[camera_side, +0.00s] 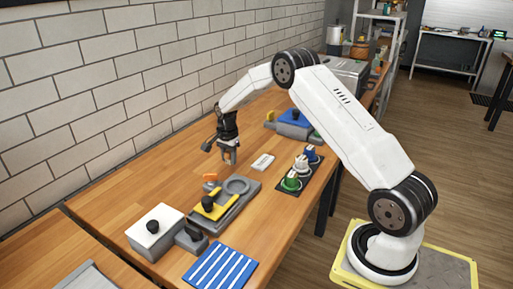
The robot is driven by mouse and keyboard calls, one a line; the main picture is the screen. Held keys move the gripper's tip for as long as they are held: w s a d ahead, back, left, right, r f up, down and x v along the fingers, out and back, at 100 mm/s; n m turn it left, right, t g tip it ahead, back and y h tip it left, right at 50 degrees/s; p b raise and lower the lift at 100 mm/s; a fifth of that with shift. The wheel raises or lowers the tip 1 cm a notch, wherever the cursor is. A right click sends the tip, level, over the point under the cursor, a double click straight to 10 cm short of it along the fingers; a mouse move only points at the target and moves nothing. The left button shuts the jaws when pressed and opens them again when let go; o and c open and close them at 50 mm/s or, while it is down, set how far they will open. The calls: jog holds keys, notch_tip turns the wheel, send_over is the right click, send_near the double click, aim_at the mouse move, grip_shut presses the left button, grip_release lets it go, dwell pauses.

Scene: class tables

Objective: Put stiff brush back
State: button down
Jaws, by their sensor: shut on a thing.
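My gripper (230,158) is above the wooden table, left of the small white card. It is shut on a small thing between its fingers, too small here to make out. A dark rack (287,188) near the table's right edge bears small brush-like things: a green one (292,182), a white one (301,164) and a blue one (310,154). I cannot tell which brush, if any, is the stiff one. My gripper is left of the rack and apart from it.
A grey tray (239,205) with a yellow block (211,207) lies in front. A white box with a black knob (154,227) and a blue striped cloth (220,267) are nearer. A white card (263,162) and a blue-topped unit (294,117) lie behind. The table's left side is clear.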

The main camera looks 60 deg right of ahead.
jog(key=shift+f, duration=1.15)
jog(key=shift+f, duration=0.15)
jog(key=shift+c, duration=1.6)
grip_release()
notch_tip(320, 180, up, 12)
jog(key=shift+r, duration=0.15)
